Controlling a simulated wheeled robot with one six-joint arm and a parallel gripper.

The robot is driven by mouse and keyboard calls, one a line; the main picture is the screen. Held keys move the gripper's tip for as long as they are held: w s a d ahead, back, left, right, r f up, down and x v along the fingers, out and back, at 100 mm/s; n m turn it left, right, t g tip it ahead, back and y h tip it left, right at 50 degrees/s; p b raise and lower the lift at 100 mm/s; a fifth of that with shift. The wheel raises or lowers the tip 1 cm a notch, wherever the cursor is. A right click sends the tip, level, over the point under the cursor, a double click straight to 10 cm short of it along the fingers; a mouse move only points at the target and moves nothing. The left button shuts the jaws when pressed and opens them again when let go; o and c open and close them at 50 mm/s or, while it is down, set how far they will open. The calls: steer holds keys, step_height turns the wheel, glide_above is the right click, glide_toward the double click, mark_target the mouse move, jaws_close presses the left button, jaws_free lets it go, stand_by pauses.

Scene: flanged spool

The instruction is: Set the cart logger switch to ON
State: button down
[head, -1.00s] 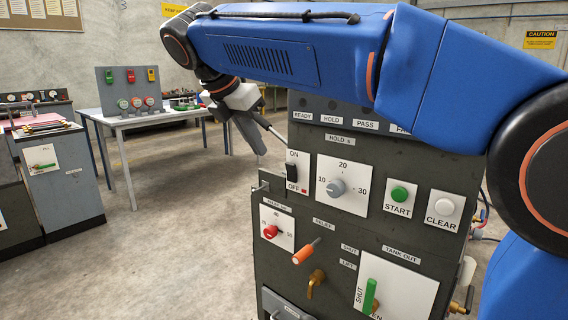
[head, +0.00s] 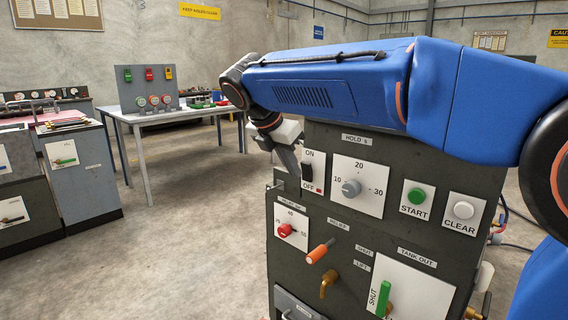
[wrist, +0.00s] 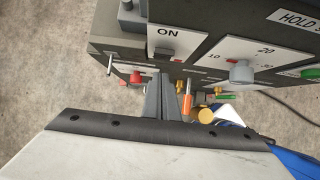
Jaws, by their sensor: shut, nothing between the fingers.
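The white ON/OFF plate with its black switch (head: 307,172) is at the upper left of the dark control panel (head: 330,215). ON is printed above and OFF below, beside a small red mark. I cannot tell which way the switch sits, and no logger label is readable. My gripper (head: 296,176) is shut and empty, pointing down just left of the plate. In the wrist view the shut fingers (wrist: 172,82) reach up below the ON plate (wrist: 188,42). The switch is only a dark bit there. I cannot tell if the fingers touch it.
The panel also carries a HOLD dial (head: 351,188), a green START button (head: 417,195), a CLEAR button (head: 463,210), a red knob (head: 285,230), an orange handle (head: 319,251) and a green TANK OUT lever (head: 383,298). A table (head: 130,119) stands behind at left. Floor between is clear.

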steer(key=shift+w+d+r, duration=0.35)
steer(key=shift+w+d, duration=0.4)
steer(key=shift+w, duration=0.05)
steer(key=shift+w+d+r+g+y, duration=0.2)
steer(key=shift+w+d+g+y, duration=0.1)
steer(key=shift+d+g+y, duration=0.1)
steer(key=shift+a, duration=0.1)
steer(key=shift+r, duration=0.25)
steer(key=shift+r, duration=0.55)
glide_toward(305, 167)
steer(key=v, duration=0.6)
steer(key=shift+s+a, duration=0.35)
steer(key=shift+s, duration=0.1)
